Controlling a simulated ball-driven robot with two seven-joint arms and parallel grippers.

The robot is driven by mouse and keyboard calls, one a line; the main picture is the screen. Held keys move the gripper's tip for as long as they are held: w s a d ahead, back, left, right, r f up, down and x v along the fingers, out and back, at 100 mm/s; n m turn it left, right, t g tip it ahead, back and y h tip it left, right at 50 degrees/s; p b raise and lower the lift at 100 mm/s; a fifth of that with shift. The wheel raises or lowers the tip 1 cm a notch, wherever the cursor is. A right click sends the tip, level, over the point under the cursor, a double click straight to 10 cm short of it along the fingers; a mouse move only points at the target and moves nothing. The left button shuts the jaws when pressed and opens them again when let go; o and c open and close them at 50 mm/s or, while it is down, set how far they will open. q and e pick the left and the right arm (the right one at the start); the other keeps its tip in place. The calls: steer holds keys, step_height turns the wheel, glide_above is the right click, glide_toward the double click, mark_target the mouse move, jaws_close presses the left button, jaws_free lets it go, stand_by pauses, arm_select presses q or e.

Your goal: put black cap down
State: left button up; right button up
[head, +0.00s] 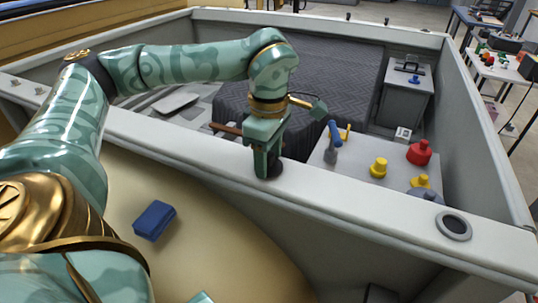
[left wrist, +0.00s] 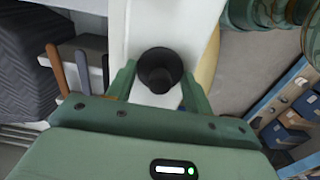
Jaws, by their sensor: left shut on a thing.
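The black cap (head: 276,168) is small, dark and round. My left gripper (head: 266,174) points down and is shut on it, right at the top of the pale wall ledge (head: 340,207). In the left wrist view the black cap (left wrist: 160,68) sits between the two green fingers of the left gripper (left wrist: 158,76), with the white ledge behind it. I cannot tell whether the cap touches the ledge. The fingers hide part of it.
Inside the wall, a grey surface holds a blue-handled tool (head: 333,136), yellow knobs (head: 378,167) and a red knob (head: 420,152). A dark ring (head: 454,225) lies on the ledge at the right. A blue block (head: 154,220) lies at the lower left. The ledge between is clear.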

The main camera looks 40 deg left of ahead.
mark_target(269, 153)
arm_select(q)
steer(key=shift+f, duration=0.1)
steer(key=o, duration=0.9)
steer(key=shift+o, duration=0.2)
step_height(269, 153, up, 12)
steer(key=p, duration=0.3)
steer(key=shift+p, duration=0.3)
